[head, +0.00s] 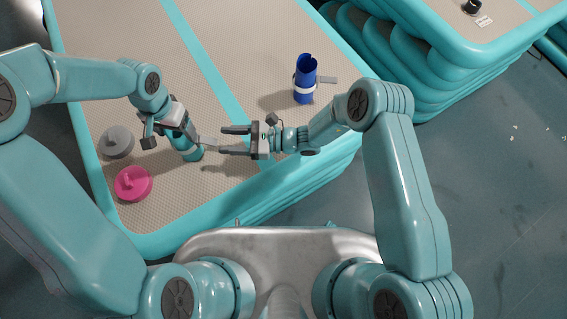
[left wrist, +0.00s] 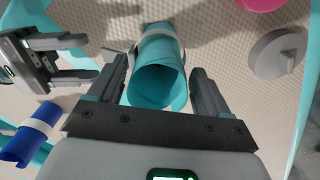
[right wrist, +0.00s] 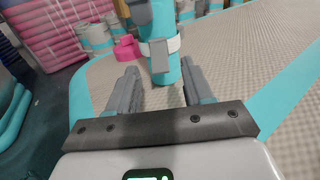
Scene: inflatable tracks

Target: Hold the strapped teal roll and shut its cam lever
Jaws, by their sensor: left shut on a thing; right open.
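The teal roll (head: 190,154) stands on the grey-topped track at the left in the head view. My left gripper (head: 183,136) is shut on its upper part from above; the left wrist view shows the roll's open end (left wrist: 154,86) between the fingers. A white strap (right wrist: 174,44) goes round the roll. The grey cam lever (right wrist: 160,56) sticks out from the strap toward my right gripper, and also shows in the head view (head: 209,142). My right gripper (head: 222,140) is open and empty, fingers level, pointing at the lever from the right, seemingly just short of it.
A blue roll (head: 305,84) with a white strap stands to the right, a grey plate (head: 328,79) beside it. A pink cap (head: 133,183) and a grey cap (head: 117,141) lie left of the teal roll. The track's front edge (head: 255,208) is near.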

